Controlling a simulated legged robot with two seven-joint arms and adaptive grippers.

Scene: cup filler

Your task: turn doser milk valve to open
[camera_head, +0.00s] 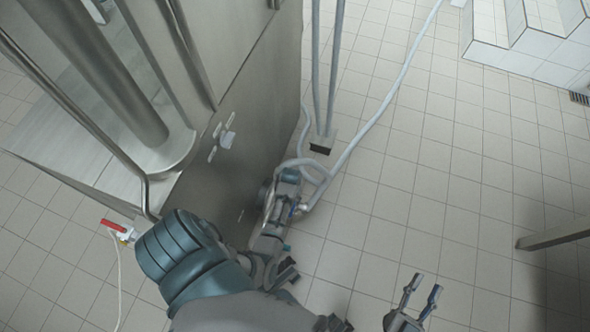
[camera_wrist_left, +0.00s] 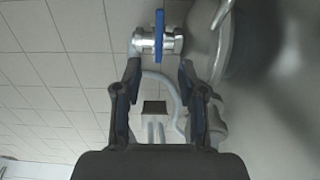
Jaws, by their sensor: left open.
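A valve with a metal body and a blue handle (camera_wrist_left: 159,35) shows at the top of the left wrist view, beside the steel machine. The handle stands edge-on to the camera. My left gripper (camera_wrist_left: 158,70) is open, with one finger on each side of the line to the valve. The valve body lies just beyond the fingertips; I cannot tell whether they touch it. In the head view my left arm reaches along the machine's side and largely hides the valve. My right gripper (camera_head: 418,297) is open and empty above the floor at the lower right.
The steel machine (camera_head: 228,185) fills the upper left. Grey hoses (camera_head: 372,130) run from beside my left wrist across the floor. A red-handled valve (camera_head: 113,226) with a thin white hose sits at the left. Tiled floor at the right is mostly clear.

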